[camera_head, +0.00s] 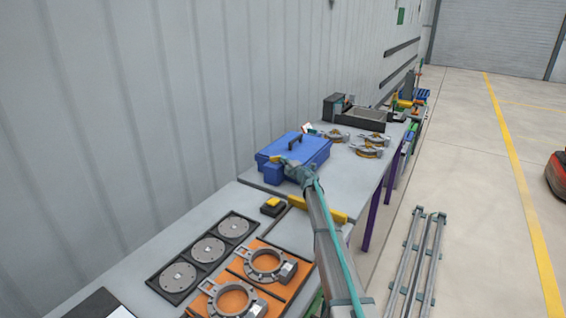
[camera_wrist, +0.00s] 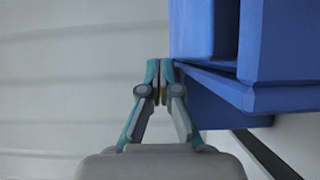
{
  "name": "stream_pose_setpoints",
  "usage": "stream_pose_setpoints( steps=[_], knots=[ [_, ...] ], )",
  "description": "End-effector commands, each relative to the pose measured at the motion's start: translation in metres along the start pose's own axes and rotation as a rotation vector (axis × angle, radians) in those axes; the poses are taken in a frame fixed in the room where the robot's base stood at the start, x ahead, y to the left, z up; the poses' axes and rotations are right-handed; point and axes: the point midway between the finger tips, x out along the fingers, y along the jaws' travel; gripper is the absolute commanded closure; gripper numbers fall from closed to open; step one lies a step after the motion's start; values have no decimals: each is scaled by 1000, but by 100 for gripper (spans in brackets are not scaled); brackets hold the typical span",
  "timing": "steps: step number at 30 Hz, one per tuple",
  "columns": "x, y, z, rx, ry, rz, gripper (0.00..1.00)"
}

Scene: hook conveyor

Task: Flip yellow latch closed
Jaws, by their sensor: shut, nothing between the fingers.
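The blue toolbox (camera_head: 306,151) stands closed on the grey workbench, with a dark handle on its lid. A small yellow patch (camera_head: 276,158) shows on its near side beside my gripper (camera_head: 284,161); it may be the yellow latch, but it is too small to tell its position. In the wrist view the box's blue wall and ledge (camera_wrist: 245,92) fill the upper right. My gripper (camera_wrist: 160,64) is shut and empty there, its fingertips just left of the box's edge; I cannot tell if they touch it. No latch is clear in the wrist view.
A black and yellow block (camera_head: 272,206) and a yellow bar (camera_head: 318,209) lie nearer on the bench. Orange trays with ring parts (camera_head: 265,263) lie in front. More ring parts (camera_head: 369,146) lie beyond the box. A grey wall runs along the left.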

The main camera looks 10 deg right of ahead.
Motion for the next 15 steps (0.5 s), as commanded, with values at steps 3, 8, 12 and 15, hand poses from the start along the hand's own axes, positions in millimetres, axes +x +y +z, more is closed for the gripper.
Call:
stream_pose_setpoints(
  steps=[3,8,12,15],
  knots=[
    [3,0,4,0,0,0,100],
    [6,0,6,0,0,0,100],
    [7,0,7,0,0,0,100],
    [7,0,8,0,0,0,100]
  ],
)
